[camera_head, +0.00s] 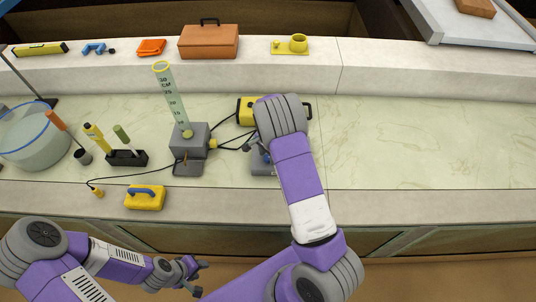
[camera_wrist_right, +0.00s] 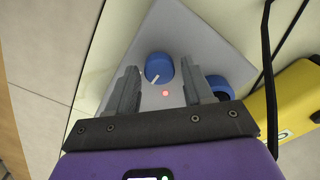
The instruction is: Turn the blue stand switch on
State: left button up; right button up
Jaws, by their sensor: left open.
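A grey stand panel (camera_wrist_right: 150,35) fills the middle of the right wrist view. On it are a blue knob (camera_wrist_right: 158,67) with a white pointer line, a small red light (camera_wrist_right: 166,93) and a second blue round part (camera_wrist_right: 220,87), partly hidden by a finger. My right gripper (camera_wrist_right: 160,78) is open and empty, its fingers on either side of the first knob; I cannot tell if they touch it. In the head view the grey stand (camera_head: 263,169) is mostly hidden under my right arm. My left gripper (camera_head: 200,278) is open and empty, low in front of the bench.
A yellow case (camera_head: 245,110) with black cables stands behind my right arm. The counter on the right (camera_head: 420,145) is clear.

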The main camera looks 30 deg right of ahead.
jog(key=shift+o, duration=0.4)
notch_tip(320, 180, up, 8)
jog(key=shift+f+p, duration=0.2)
jog(key=shift+p, duration=0.3)
